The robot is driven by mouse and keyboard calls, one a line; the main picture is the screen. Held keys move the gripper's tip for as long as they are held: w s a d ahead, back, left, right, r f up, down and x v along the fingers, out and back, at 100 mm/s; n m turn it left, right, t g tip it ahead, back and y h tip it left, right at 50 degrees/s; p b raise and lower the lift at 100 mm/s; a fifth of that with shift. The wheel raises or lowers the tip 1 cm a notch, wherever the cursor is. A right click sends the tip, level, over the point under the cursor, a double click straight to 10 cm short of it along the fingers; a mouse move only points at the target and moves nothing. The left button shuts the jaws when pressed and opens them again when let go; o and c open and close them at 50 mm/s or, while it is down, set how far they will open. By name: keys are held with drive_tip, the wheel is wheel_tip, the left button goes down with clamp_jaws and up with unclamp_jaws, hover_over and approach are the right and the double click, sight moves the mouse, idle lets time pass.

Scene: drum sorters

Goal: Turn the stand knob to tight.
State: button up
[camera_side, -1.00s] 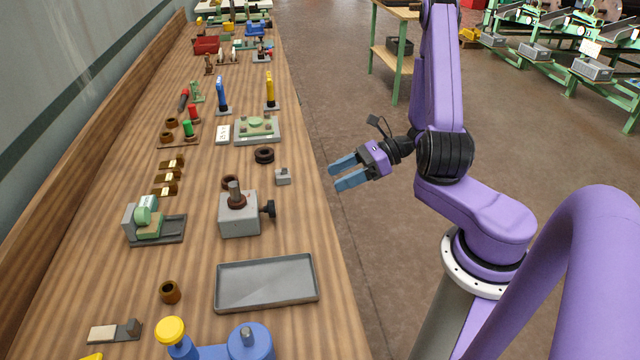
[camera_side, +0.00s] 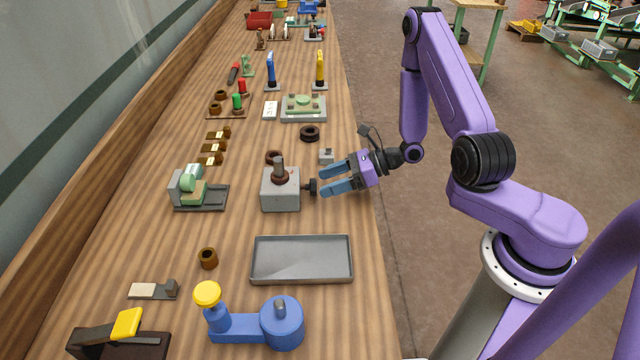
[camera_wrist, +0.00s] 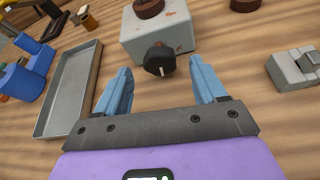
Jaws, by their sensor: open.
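The stand (camera_side: 281,189) is a grey block with a post and brown ring on top, standing on the wooden bench. Its black knob (camera_side: 309,187) sticks out of its right side; in the wrist view the knob (camera_wrist: 159,60) shows a pale line on its face. My gripper (camera_side: 321,181) is open, with blue fingers pointing left at the knob. In the wrist view the fingertips are spread to either side of the knob and a little short of it, apart from it. I see no readable tight mark.
A grey tray (camera_side: 302,259) lies in front of the stand. A small grey block (camera_side: 327,156) sits just behind my gripper, and a dark ring (camera_side: 310,133) lies farther back. A blue device (camera_side: 257,325) stands at the front.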

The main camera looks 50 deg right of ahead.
sight(313, 187)
drive_tip(key=shift+x, duration=1.45)
drive_tip(key=c, duration=1.1)
drive_tip(key=shift+o, duration=0.2)
drive_tip(key=shift+d+m+g+y, duration=0.1)
drive_tip(key=shift+m+g+y, duration=0.45)
drive_tip(key=shift+m, duration=0.55)
drive_tip(key=o, duration=1.1)
drive_tip(key=shift+c, duration=0.2)
